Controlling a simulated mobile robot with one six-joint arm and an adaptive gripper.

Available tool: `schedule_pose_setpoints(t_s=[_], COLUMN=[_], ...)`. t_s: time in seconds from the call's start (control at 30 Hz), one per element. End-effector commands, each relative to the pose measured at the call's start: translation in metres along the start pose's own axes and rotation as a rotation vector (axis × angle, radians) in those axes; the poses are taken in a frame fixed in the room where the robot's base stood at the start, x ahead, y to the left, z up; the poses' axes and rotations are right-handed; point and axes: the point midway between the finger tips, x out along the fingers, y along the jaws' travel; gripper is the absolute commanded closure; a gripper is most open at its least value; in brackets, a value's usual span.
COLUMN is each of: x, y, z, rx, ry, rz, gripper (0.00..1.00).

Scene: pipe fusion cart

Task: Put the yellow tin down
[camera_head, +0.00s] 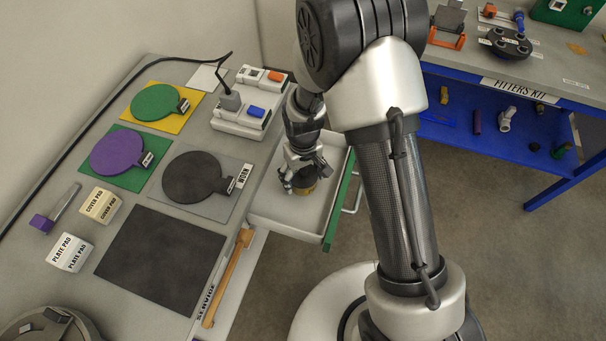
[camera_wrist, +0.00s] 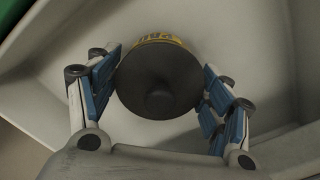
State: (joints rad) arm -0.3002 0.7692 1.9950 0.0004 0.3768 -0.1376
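The yellow tin (camera_head: 304,190) is inside the open drawer (camera_head: 281,220), mostly hidden behind my gripper (camera_head: 300,178) in the head view. In the wrist view, the tin's round dark top (camera_wrist: 158,78) with a central knob faces the camera, and a strip of yellow label shows at its far edge. The blue pads of my gripper (camera_wrist: 161,72) lie against the tin's left and right sides, with no clear gap. The tin is at or very near the drawer floor; I cannot tell whether its base touches.
The drawer has a green front (camera_head: 340,198) with a handle. Pale drawer walls rise close around my gripper. The grey bench holds green (camera_head: 158,101), purple (camera_head: 117,154) and black (camera_head: 194,178) paddles, a socket block and a wooden-handled tool. A blue-framed fitters' bench stands right.

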Motion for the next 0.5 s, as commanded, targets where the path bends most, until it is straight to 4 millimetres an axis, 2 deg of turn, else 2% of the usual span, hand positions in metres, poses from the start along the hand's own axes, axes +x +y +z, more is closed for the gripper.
schedule_pose_setpoints(t_s=[0.1,0.5], x=[-0.0002,-0.0042], y=[0.0000,0.0000], z=[0.0000,0.0000], rx=[0.000,0.000], ry=[0.000,0.000], rz=[0.000,0.000], gripper=[0.16,0.16])
